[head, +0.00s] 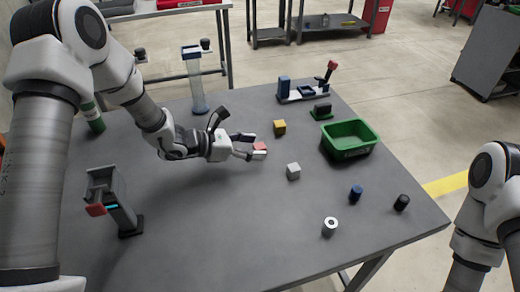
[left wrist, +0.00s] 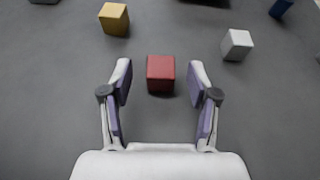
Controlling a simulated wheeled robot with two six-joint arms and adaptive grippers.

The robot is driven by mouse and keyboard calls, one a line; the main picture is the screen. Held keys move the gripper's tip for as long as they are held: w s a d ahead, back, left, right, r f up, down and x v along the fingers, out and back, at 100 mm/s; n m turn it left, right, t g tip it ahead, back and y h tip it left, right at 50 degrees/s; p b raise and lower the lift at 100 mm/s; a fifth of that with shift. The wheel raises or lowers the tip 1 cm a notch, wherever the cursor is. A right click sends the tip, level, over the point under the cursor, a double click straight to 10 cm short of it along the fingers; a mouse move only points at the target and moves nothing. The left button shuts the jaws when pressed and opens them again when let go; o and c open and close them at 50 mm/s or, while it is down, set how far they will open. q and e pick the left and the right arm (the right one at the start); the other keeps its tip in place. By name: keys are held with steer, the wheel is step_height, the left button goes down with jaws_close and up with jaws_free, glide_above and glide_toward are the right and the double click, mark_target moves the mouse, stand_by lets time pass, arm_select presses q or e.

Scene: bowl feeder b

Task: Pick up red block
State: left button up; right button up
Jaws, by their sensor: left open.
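The red block (head: 260,146) lies on the grey table (head: 190,235), right at the fingers of my left gripper (head: 248,146). In the left wrist view the red block (left wrist: 160,73) sits between the two fingertips of the open left gripper (left wrist: 160,80), with a gap on each side. Neither finger touches it there. In the head view a finger hides part of the block. My right arm (head: 487,210) shows at the right edge, but its gripper is out of view.
A yellow block (head: 280,127) and a white block (head: 293,171) lie near the red one. A green bin (head: 349,139) stands to the right. Blue, black and silver cylinders (head: 330,227) stand at the front right. A grey device (head: 112,200) stands at left. The front middle is clear.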

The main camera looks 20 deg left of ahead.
arm_select(q)
steer(key=shift+s+a+r, duration=0.1)
steer(key=shift+c, duration=1)
steer(key=c, duration=0.9)
steer(key=shift+o, duration=0.2)
